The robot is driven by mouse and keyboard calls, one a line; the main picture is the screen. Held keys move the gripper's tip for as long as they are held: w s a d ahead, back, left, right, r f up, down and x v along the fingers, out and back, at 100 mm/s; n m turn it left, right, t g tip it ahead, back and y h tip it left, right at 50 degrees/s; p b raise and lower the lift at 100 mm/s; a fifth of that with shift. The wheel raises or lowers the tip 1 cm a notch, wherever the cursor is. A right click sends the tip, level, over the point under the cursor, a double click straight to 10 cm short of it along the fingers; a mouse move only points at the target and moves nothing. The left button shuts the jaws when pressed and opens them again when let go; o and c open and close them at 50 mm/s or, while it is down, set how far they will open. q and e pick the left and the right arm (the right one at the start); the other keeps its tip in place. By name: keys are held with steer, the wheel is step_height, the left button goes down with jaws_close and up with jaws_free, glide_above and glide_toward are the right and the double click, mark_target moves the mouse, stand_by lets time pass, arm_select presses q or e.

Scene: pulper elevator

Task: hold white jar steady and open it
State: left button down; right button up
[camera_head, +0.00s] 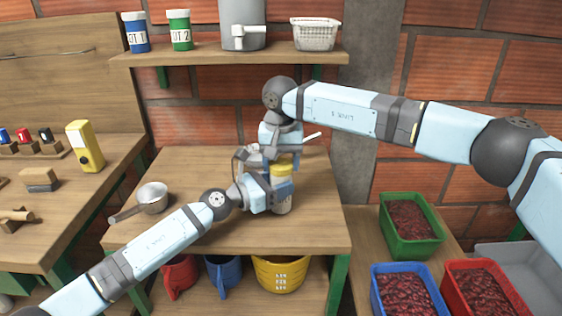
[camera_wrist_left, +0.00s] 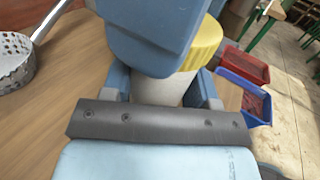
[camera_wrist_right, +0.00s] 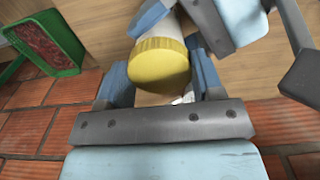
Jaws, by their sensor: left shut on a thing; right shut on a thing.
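The white jar (camera_head: 284,206) stands upright on the middle wooden table, with its yellow lid (camera_head: 284,163) on top. My left gripper (camera_head: 268,190) is shut on the jar body, which shows between its fingers in the left wrist view (camera_wrist_left: 158,91). My right gripper (camera_head: 276,158) comes from above and is shut on the lid; in the right wrist view the yellow lid (camera_wrist_right: 160,64) lies between its two blue fingers. The lid appears seated on the jar. Part of the jar is hidden behind my grippers.
A metal saucepan (camera_head: 152,196) stands left of the jar, and a sieve (camera_wrist_left: 14,60) lies behind my grippers. A shelf (camera_head: 225,56) with pots and a white basket (camera_head: 315,34) hangs above. Green (camera_head: 411,217), blue and red crates stand at right. The table's front right is clear.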

mark_target(281, 164)
steer(key=shift+r, duration=0.2)
steer(key=shift+r, duration=0.9)
steer(key=shift+r, duration=0.1)
steer(key=shift+r, duration=1.9)
arm_select(q)
steer(key=shift+c, duration=1.5)
jaws_free()
steer(key=shift+a, duration=0.1)
